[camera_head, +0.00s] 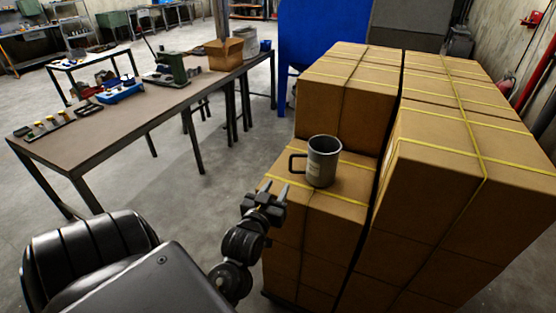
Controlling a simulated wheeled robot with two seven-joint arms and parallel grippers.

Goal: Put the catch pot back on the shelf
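My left gripper (275,187) is just left of and nearer than the pot, by the box's left edge. Its fingers look apart, with nothing between them, and it appears clear of the handle. My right gripper is out of view.
Taller strapped boxes (347,92) stand behind the pot, and more (470,150) stand to its right. A long workbench (130,120) at the left carries tools, a blue tray (120,92) and an open carton (224,53). Bare floor lies between bench and boxes.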

